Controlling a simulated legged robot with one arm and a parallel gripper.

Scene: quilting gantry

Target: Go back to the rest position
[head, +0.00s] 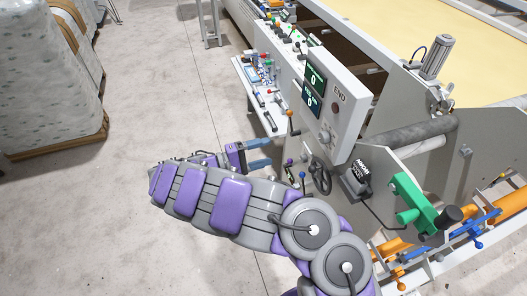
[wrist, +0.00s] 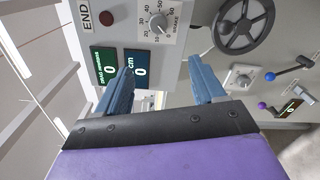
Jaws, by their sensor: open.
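My gripper (head: 262,153) is open and empty in the head view, with two blue-grey fingers pointing right toward the machine. In the wrist view my gripper (wrist: 163,88) shows its two fingers spread apart with nothing between them. The machine's control box (head: 343,105) stands just beyond the fingers, with two dark displays (head: 314,90), the label END and a dial (head: 325,137). The dial also shows in the wrist view (wrist: 158,24). A dark handwheel (head: 319,174) is to the right of the fingers. I cannot tell the exact gap between fingertips and panel.
A white side shelf (head: 247,87) with small tools and coloured parts sits behind the gripper. A green part (head: 409,197) and orange rollers (head: 393,247) are at lower right. Wrapped goods on a pallet (head: 60,136) stand at left. The grey floor (head: 150,100) between is clear.

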